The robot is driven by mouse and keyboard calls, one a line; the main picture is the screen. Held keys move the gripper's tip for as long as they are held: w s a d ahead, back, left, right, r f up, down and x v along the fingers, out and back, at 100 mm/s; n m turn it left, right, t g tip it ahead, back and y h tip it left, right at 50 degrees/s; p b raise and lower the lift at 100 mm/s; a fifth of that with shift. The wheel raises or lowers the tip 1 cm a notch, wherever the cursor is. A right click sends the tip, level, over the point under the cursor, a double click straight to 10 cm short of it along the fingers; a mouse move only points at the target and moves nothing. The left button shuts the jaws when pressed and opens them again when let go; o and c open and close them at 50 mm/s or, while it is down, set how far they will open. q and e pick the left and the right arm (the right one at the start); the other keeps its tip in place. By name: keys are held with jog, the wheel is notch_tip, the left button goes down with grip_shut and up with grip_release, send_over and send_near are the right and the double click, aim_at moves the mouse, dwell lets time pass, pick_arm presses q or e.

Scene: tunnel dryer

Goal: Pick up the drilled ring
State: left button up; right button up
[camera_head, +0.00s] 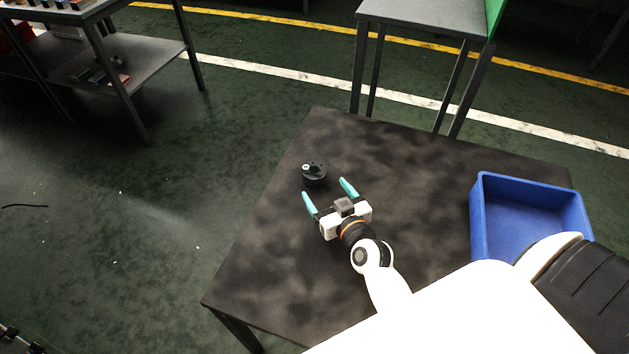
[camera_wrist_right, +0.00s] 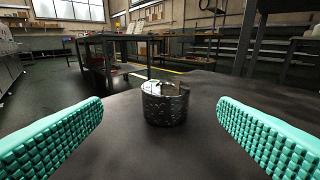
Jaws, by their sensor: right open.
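The drilled ring (camera_head: 314,175) is a small, dark, round piece on the dark table, near its far left part in the head view. In the right wrist view the ring (camera_wrist_right: 165,103) stands upright on the table top, shiny and dark, with openings at its top. My right gripper (camera_head: 326,193) is open, with its teal fingers pointing at the ring. In the right wrist view its ribbed fingers (camera_wrist_right: 160,135) are spread wide to either side, and the ring sits ahead between them, apart from both. My left gripper is not in view.
A blue bin (camera_head: 481,220) stands on the right of the dark table (camera_head: 270,250). The table top around the ring is clear. A grey table (camera_head: 425,20) stands beyond the far edge, and a two-level table (camera_head: 150,62) with small items is at the upper left.

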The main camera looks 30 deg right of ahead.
aim_at(310, 163)
jog(key=w, duration=0.5)
jog(key=shift+w+d+f+b, duration=0.15)
jog(key=shift+w+f+b, duration=0.05)
jog(key=shift+f+b, duration=0.15)
jog(key=shift+w+d+f+b, duration=0.15)
jog(key=shift+w+b, duration=0.05)
jog(key=shift+w, duration=0.7)
jog(key=shift+w+d+f+b, duration=0.15)
jog(key=shift+w+d, duration=0.05)
jog(key=shift+w, duration=0.65)
jog(key=shift+w+d+f+b, duration=0.15)
jog(key=shift+w+b, duration=0.05)
jog(key=shift+w, duration=0.7)
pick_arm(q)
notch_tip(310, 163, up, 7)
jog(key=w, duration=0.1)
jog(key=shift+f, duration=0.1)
pick_arm(e)
jog(key=c, duration=1.5)
jog(key=shift+r, duration=0.15)
jog(key=shift+c, duration=1.3)
jog(key=shift+r, duration=0.1)
